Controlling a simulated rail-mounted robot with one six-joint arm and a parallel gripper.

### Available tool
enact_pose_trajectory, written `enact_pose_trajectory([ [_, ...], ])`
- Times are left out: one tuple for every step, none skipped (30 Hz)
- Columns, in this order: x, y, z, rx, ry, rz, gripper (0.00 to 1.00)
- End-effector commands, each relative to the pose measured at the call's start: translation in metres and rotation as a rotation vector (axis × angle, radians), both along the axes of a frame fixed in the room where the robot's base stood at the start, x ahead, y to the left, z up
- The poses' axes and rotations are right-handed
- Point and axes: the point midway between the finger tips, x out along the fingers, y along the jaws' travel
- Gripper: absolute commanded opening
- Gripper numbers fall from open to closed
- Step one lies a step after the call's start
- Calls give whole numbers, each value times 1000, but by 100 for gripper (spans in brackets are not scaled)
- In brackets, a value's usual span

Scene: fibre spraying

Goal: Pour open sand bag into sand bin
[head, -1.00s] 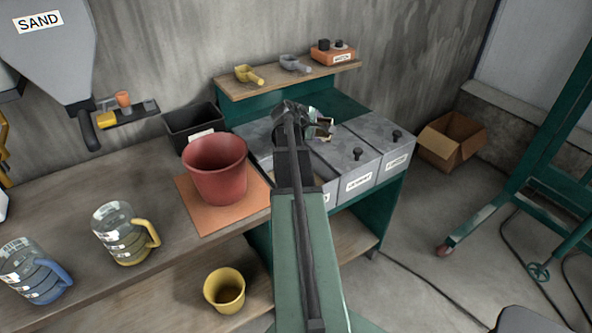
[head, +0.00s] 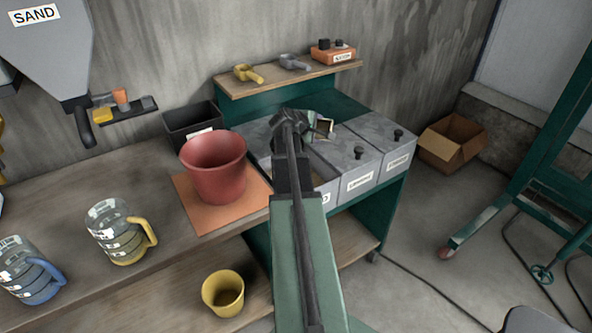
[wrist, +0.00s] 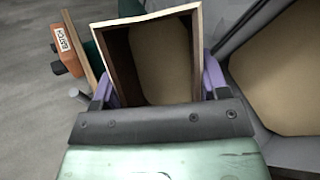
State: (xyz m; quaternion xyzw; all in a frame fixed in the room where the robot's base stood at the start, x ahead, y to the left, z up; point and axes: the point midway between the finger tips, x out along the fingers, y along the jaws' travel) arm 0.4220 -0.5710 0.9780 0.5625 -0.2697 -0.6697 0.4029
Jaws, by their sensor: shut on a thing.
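My gripper (head: 306,124) is over the row of grey bins, seen from behind my arm. In the wrist view my gripper (wrist: 158,88) has its purple fingers on either side of an open bag (wrist: 112,62) and is shut on it. The bag's pale-rimmed mouth faces the camera, with tan sand inside. The bag also shows in the head view (head: 323,127), partly hidden by my arm and tilted. An open grey bin (wrist: 244,100) with tan sand lies right of the bag in the wrist view. In the head view this bin (head: 328,187) is mostly hidden, its label ending in "D".
Two lidded grey bins (head: 353,165) (head: 390,150) stand right of it. A shelf (head: 283,84) with scoops and an orange box (head: 333,53) is behind. A red bucket (head: 214,170) stands on the bench at left. A cardboard box (head: 452,142) is on the floor.

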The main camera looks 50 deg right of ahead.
Motion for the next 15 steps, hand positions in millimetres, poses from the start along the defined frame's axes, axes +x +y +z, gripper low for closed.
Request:
enact_pose_trajectory([
  [0, 0, -2, -7, -2, 0, 20],
  [0, 0, -2, -11, -3, 0, 20],
  [0, 0, -2, -16, -6, 0, 20],
  [0, 0, -2, -19, -7, 0, 20],
  [0, 0, -3, -23, -9, -1, 20],
  [0, 0, -3, -28, -11, -1, 20],
  [0, 1, -3, -32, -13, 1, 20],
  [0, 1, -4, -36, -15, 0, 20],
  [0, 1, -4, -41, -17, 0, 20],
  [0, 1, -4, -45, -19, 0, 20],
  [0, 1, -5, -48, -20, 0, 20],
  [-1, 1, -5, -53, -22, 0, 20],
  [-1, 1, -5, -56, -24, -1, 20],
  [-1, 1, -5, -60, -25, 0, 20],
  [-1, 1, -6, -64, -28, 0, 20],
])
